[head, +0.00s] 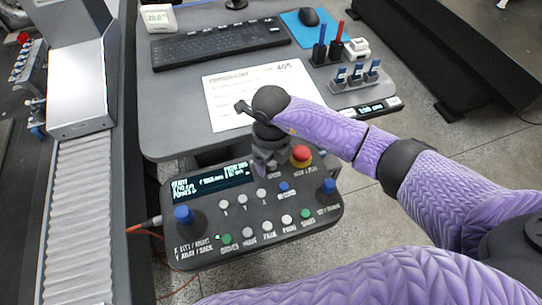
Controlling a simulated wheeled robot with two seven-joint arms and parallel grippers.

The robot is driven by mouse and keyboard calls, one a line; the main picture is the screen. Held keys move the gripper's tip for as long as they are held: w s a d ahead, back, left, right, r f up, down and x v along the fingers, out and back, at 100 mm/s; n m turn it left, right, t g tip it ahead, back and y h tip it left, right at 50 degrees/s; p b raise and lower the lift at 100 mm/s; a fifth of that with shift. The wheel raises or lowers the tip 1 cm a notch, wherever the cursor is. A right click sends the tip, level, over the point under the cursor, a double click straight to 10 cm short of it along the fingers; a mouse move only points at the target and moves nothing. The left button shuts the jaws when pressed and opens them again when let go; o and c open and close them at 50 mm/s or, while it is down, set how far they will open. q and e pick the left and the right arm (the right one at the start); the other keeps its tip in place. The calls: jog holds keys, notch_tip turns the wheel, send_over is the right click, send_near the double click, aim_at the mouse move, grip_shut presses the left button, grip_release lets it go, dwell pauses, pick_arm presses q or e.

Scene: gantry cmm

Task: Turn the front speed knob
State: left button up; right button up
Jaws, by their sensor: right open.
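The control panel (262,246) is a dark grey console with a lit display (212,182), several buttons and two blue-topped joysticks (184,214) and (328,187). My right gripper (270,168) points down over the panel's back middle, between the display and the red emergency button (301,155). It is open, its fingers mostly seen from above and behind. I cannot make out the front speed knob; the gripper covers that part of the panel, and I cannot tell whether it touches anything there. My left gripper is out of view.
Behind the panel is a grey desk (178,105) with a paper sheet (232,92), keyboard (220,43), mouse (310,17), pen holders and a probe rack (362,85). At left stands a machine with a ribbed bellows (78,220). Floor shows right of the panel.

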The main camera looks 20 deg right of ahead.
jog(key=shift+c, duration=0.4)
jog(key=shift+w, duration=0.1)
grip_shut()
